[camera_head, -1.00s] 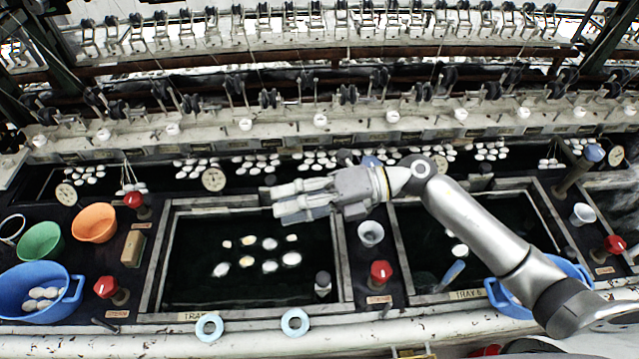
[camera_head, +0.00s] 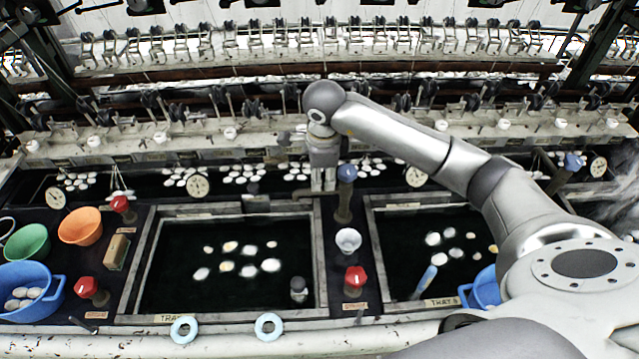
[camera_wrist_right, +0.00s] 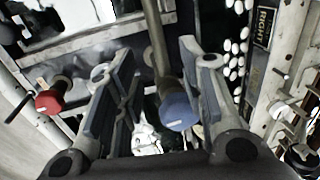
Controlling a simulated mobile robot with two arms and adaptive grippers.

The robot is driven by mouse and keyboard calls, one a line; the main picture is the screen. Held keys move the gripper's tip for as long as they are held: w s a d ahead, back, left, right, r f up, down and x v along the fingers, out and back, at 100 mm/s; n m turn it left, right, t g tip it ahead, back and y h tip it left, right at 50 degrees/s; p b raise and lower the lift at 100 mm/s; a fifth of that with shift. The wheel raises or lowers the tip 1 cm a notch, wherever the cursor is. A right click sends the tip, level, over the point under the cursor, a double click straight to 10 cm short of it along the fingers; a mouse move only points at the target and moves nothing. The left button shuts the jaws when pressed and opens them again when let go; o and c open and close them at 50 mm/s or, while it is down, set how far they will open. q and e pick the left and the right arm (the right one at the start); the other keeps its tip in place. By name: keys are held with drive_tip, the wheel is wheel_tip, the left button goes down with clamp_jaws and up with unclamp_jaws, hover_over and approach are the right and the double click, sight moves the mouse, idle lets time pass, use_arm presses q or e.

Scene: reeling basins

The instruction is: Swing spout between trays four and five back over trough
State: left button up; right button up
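The spout (camera_head: 310,193) is a brownish pipe on a post with a blue cap (camera_head: 347,172), between the left tray (camera_head: 150,262) and the right tray (camera_head: 376,250). In the head view the pipe points left, along the left tray's back right corner. My right gripper (camera_head: 323,186) points down just left of the blue cap. In the right wrist view its two fingers (camera_wrist_right: 160,95) are open, with the pipe (camera_wrist_right: 156,40) and blue cap (camera_wrist_right: 178,110) in the gap between them; contact cannot be told. The trough (camera_head: 232,186) runs behind the trays. My left gripper is out of view.
A white cup (camera_head: 348,240) and a red knob (camera_head: 355,277) stand in front of the post. Round dials (camera_head: 198,187) line the trough. Another blue-capped post (camera_head: 573,162) stands at the right. Blue, green and orange bowls are at the left.

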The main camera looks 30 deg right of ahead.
sight(322, 190)
drive_tip(key=f, duration=0.2)
drive_tip(key=f+p, duration=0.1)
drive_tip(key=f, duration=0.1)
drive_tip(key=w+f, duration=0.1)
drive_tip(key=f, duration=0.1)
drive_tip(key=shift+d, duration=0.25)
drive_tip(key=shift+c, duration=0.2)
clamp_jaws()
